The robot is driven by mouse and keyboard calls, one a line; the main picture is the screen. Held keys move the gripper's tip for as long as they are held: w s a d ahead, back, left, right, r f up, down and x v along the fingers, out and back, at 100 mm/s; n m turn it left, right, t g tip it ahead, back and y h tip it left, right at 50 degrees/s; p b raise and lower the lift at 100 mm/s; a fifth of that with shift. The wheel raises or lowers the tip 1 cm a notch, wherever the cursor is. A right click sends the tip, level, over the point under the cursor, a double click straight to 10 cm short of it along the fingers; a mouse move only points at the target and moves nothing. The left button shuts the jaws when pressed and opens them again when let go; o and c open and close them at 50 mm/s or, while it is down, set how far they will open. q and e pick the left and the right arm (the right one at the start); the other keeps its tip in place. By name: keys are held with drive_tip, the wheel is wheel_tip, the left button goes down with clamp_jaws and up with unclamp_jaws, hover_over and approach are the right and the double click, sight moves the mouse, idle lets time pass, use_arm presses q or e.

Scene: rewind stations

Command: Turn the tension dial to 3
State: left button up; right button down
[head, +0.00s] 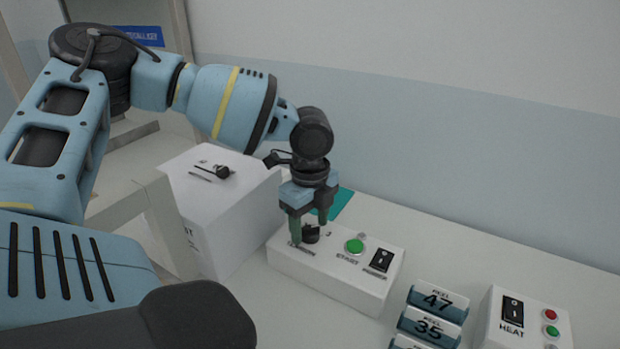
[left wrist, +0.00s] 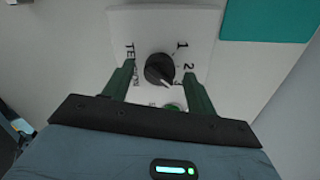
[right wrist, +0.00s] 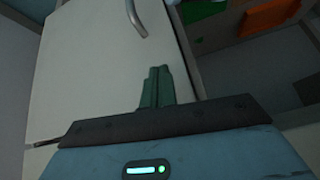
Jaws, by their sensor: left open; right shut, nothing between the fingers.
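The tension dial (head: 311,236) is a round black knob on a white control box (head: 325,284). In the left wrist view, the dial (left wrist: 159,69) has a white pointer mark aimed down and right. The numbers 1 and 2 are readable on its right; the mark below them is partly hidden by a finger. My left gripper (head: 310,226) points down over the dial, open, with its green fingers (left wrist: 159,73) on either side of the knob. I cannot tell if they touch it. My right gripper (right wrist: 157,86) is shut and empty.
The control box also has a green start button (head: 355,245) and a black power switch (head: 381,260). Reel blocks (head: 438,302) and a heat box (head: 520,325) stand to the right. A larger white box (head: 225,215) stands at left. A teal mat (head: 342,200) lies behind.

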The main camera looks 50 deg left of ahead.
sight(310, 227)
use_arm(q)
wheel_tip(310, 227, up, 7)
drive_tip(key=shift+r, duration=0.15)
idle(0.8)
